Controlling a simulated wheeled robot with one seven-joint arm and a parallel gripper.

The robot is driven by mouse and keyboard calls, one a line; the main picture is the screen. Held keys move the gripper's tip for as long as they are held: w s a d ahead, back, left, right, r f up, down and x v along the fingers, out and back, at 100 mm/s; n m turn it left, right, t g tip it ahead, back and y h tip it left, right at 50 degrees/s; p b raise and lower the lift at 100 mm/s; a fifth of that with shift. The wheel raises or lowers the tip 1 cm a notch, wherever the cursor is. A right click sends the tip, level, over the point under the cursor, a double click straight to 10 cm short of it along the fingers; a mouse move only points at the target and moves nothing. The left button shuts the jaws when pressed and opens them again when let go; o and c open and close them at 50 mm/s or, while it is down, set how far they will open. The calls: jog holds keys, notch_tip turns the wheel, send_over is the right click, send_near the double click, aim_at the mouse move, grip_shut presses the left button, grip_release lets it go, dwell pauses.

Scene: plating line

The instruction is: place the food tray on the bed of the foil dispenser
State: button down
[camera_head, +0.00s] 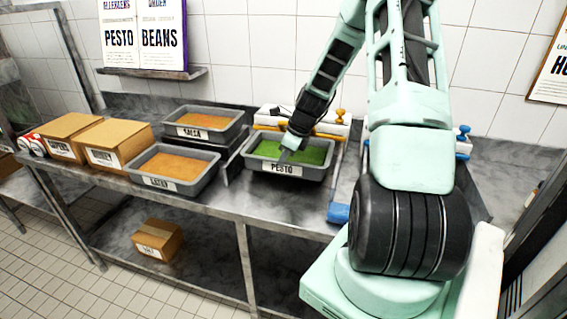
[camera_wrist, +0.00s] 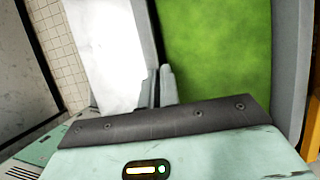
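The food tray (camera_head: 318,172) is a grey tray of green pesto with a PESTO label, near the middle of the steel counter. The foil dispenser (camera_head: 335,129), with a white roll and yellow and orange parts, is right behind it. The tray stands level in front of the roll; I cannot tell whether its base touches the bed.
A SALSA tray (camera_head: 239,124) and another orange-filled tray (camera_head: 212,177) stand to the left, close to the pesto tray. Cardboard boxes (camera_head: 117,139) are farther left. A blue-ended handle (camera_head: 339,212) is at the right, by the counter's front edge. Tiled wall is behind.

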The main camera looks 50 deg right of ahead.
aim_at(284, 175)
jog(key=shift+f+p, duration=0.45)
jog(key=shift+f, duration=1.1)
jog(key=shift+f, duration=0.15)
jog(key=c, duration=1.6)
grip_release()
jog(key=shift+c, duration=0.2)
